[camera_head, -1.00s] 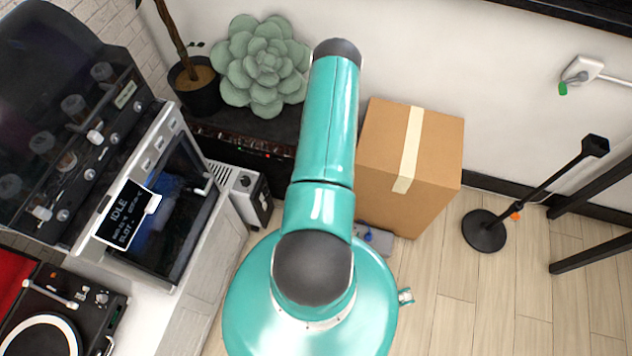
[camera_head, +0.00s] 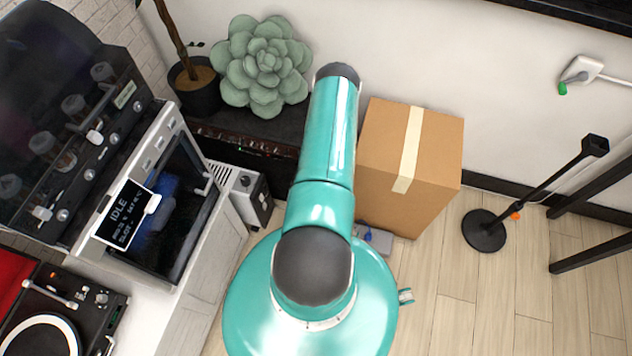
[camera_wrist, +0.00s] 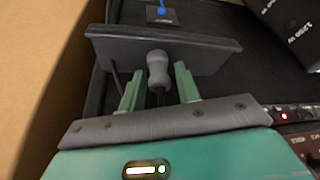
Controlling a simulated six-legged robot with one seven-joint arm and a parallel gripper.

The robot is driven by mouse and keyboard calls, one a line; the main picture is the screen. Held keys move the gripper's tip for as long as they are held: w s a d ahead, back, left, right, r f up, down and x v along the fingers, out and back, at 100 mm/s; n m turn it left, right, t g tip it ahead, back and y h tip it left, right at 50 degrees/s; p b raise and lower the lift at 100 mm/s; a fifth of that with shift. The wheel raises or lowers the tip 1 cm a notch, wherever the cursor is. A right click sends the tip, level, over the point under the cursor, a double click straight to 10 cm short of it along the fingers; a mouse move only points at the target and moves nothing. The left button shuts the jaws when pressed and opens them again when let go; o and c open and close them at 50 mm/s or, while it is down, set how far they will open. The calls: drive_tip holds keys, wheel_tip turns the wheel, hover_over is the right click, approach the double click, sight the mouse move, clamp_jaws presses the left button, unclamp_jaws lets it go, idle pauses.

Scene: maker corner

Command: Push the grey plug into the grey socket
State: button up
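In the wrist view, the grey plug (camera_wrist: 157,69) is a rounded handle shape in front of a grey upright panel (camera_wrist: 205,56). A dark cable hangs from its near end. The plug covers part of the panel, and no separate socket opening shows. I cannot tell how deep the plug sits. My gripper (camera_wrist: 160,72) has its two green fingers apart, one on each side of the plug, with a visible gap on both sides. In the head view my own arm hides the gripper, plug and panel.
A cardboard box (camera_head: 434,145) stands right of my arm; its brown side (camera_wrist: 35,75) is close at left in the wrist view. A black unit (camera_head: 245,137) with small lights lies behind my arm. A blue cable end (camera_wrist: 162,12) enters a small dark block beyond the panel.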

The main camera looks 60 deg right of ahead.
drive_tip(key=shift+c, duration=0.2)
drive_tip(key=c, duration=0.7)
drive_tip(key=shift+o, duration=0.2)
drive_tip(key=shift+r, duration=0.1)
drive_tip(key=shift+r, duration=0.5)
wheel_tip(320, 180, up, 2)
drive_tip(key=s+a+r, duration=0.8)
drive_tip(key=s+r, duration=0.1)
drive_tip(key=s, duration=0.2)
drive_tip(key=shift+s+r, duration=0.2)
drive_tip(key=shift+r, duration=0.2)
